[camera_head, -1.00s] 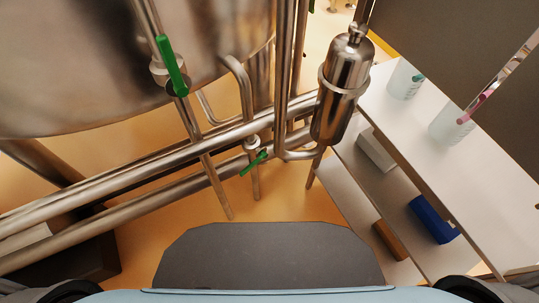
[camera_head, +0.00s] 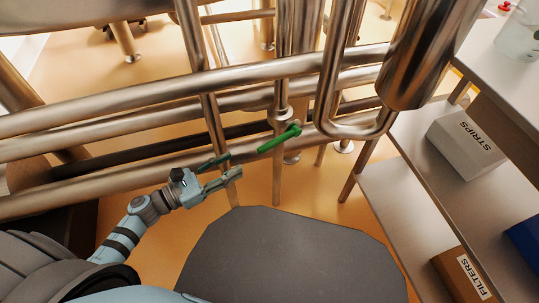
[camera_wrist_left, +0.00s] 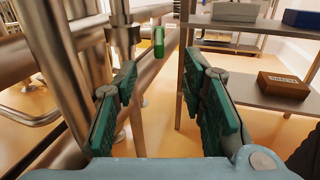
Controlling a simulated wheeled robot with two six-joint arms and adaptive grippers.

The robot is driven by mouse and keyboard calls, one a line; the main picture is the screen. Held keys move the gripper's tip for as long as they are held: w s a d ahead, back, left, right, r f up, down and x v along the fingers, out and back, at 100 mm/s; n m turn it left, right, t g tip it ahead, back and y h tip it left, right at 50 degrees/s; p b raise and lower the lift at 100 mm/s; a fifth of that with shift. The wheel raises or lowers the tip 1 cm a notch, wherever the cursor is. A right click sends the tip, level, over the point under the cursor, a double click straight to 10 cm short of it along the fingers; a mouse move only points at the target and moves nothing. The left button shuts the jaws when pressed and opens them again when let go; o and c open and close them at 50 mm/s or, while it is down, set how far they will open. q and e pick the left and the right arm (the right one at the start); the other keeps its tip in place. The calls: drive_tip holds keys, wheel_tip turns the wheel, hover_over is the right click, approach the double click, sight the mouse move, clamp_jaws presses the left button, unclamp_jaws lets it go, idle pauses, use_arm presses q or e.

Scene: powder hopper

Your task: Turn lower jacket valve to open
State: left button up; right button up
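The lower jacket valve shows its green lever handle (camera_head: 279,138) on a thin vertical pipe near the middle of the head view. The handle slants, its right end higher. In the left wrist view the green handle (camera_wrist_left: 159,41) shows ahead, between and beyond the fingers. My left gripper (camera_head: 234,165) is to the left of and below the handle in the head view, its fingers pointing right. In the left wrist view its green-padded fingers (camera_wrist_left: 163,67) are spread wide with nothing between them. The gripper appears apart from the handle. My right gripper is not in view.
Steel pipes (camera_head: 150,88) run across behind my left gripper, and a slanted pipe (camera_head: 210,110) passes close to it. A steel canister (camera_head: 422,50) hangs at upper right. Shelves (camera_head: 395,205) at right hold a strips box (camera_head: 466,140) and a filters box (camera_head: 462,277).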

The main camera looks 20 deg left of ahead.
sight(270, 143)
use_arm(q)
drive_tip(key=x, duration=1.3)
drive_tip(key=shift+w+d+r, duration=0.1)
drive_tip(key=shift+w+r, duration=0.05)
drive_tip(key=shift+w, duration=0.1)
drive_tip(key=shift+c, duration=0.3)
clamp_jaws()
